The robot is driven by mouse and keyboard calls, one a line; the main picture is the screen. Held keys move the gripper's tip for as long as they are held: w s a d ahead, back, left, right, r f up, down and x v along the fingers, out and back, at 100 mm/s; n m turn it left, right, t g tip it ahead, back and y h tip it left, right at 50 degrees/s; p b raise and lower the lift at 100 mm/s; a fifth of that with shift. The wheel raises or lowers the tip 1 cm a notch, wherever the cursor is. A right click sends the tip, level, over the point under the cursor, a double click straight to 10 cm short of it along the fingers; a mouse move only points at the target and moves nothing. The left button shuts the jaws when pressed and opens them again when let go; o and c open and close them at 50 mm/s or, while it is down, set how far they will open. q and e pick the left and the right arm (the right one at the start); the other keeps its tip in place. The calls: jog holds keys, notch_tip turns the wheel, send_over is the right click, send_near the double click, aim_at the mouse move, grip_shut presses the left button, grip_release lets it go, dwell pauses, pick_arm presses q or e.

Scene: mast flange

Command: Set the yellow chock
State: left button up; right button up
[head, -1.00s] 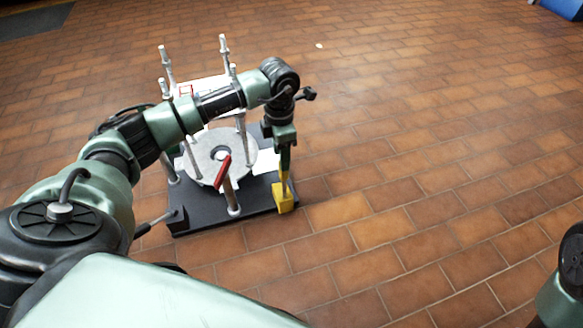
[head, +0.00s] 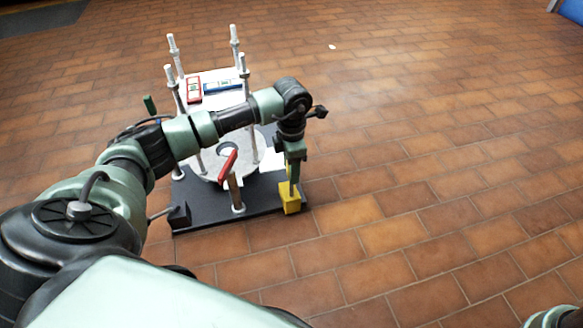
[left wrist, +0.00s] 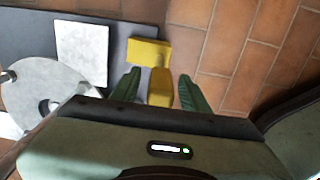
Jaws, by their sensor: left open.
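The yellow chock (head: 291,202) sits at the front right corner of the dark base plate (head: 261,205). In the left wrist view the chock (left wrist: 151,53) shows a wide block and a narrower part running toward my gripper. My left gripper (head: 294,183) points down over the chock from above. In the left wrist view its two green fingers (left wrist: 158,90) are open, one on each side of the narrower part. Whether they touch it I cannot tell. My right gripper is out of view.
A grey disc flange (head: 212,172) lies on the plate, with tall bolts (head: 236,45) standing around it. A white panel with red and blue items lies behind. The tiled floor to the right is clear.

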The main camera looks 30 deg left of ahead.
pick_arm(q)
grip_shut()
dwell(1.3)
